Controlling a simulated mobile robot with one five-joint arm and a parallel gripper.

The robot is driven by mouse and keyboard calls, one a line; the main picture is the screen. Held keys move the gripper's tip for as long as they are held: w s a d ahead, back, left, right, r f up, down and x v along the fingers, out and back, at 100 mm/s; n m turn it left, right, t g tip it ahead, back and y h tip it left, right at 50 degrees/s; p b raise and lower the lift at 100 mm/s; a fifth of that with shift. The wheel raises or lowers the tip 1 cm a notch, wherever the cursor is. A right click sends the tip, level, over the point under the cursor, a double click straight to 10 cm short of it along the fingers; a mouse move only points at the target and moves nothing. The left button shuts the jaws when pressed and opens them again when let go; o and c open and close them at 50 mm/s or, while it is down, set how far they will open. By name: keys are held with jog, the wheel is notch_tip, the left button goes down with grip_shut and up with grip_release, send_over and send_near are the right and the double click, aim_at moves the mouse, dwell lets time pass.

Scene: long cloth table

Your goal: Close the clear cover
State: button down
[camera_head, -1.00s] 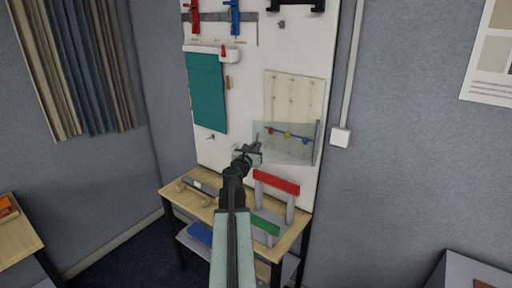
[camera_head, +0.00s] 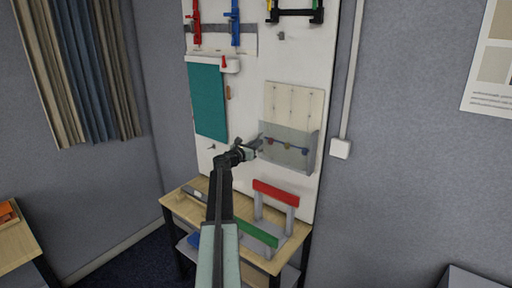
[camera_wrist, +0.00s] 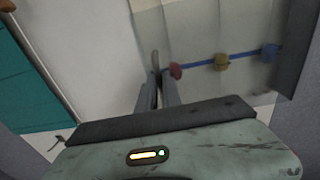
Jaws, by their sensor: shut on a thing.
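The clear cover (camera_head: 297,161) is a see-through grey panel in front of the lower part of a cream board on the white wall panel. A blue rod (camera_head: 280,144) with red, yellow and blue knobs shows through it. In the wrist view the cover (camera_wrist: 225,85) fills the upper right, with the rod (camera_wrist: 198,66) across it. My gripper (camera_head: 259,143) is at the cover's left edge. In the wrist view its fingers (camera_wrist: 158,85) are shut around a small grey piece at that edge; the gripped part is mostly hidden.
The cream board (camera_head: 293,100) rises above the cover. A teal cloth (camera_head: 207,103) hangs to the left. A wooden table (camera_head: 184,207) with a rack of red (camera_head: 276,192) and green (camera_head: 257,231) bars stands below. A white wall box (camera_head: 340,149) is to the right.

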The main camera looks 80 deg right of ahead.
jog(key=shift+w+d+r, duration=0.1)
jog(key=shift+d, duration=0.05)
jog(key=c, duration=1.5)
grip_release()
jog(key=shift+d, duration=0.1)
jog(key=v, duration=0.8)
